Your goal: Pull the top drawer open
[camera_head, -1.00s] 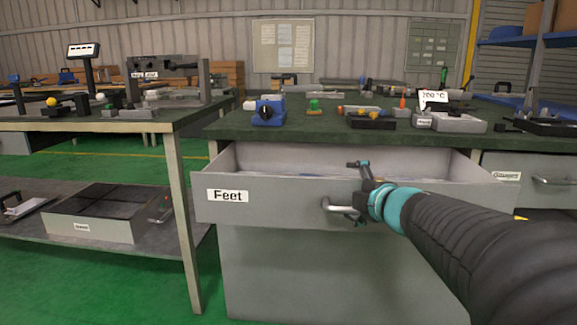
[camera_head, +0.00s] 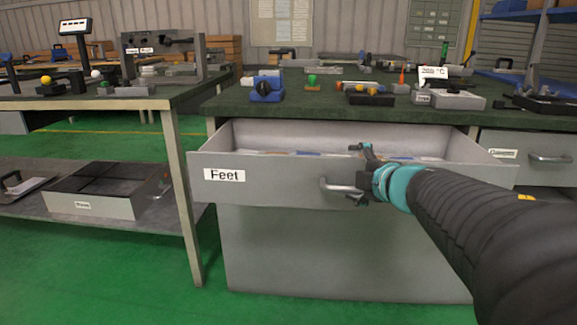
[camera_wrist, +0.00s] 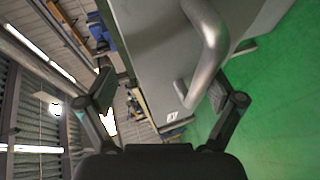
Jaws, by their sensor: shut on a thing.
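The top drawer (camera_head: 270,182), grey and labelled "Feet", stands pulled partway out under the green bench top. Its inside shows, with several flat items lying low in it. Its metal bar handle (camera_head: 338,186) is on the right part of the front. My gripper (camera_head: 362,175) is at the right end of this handle, shut on it. The exact contact is hard to see.
The workbench top (camera_head: 320,110) holds a blue device (camera_head: 267,88) and several small tools. Another drawer handle (camera_head: 550,158) is at the right. A second table with a lower shelf carrying a grey tray (camera_head: 110,205) stands at the left. Green floor is free before the left table.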

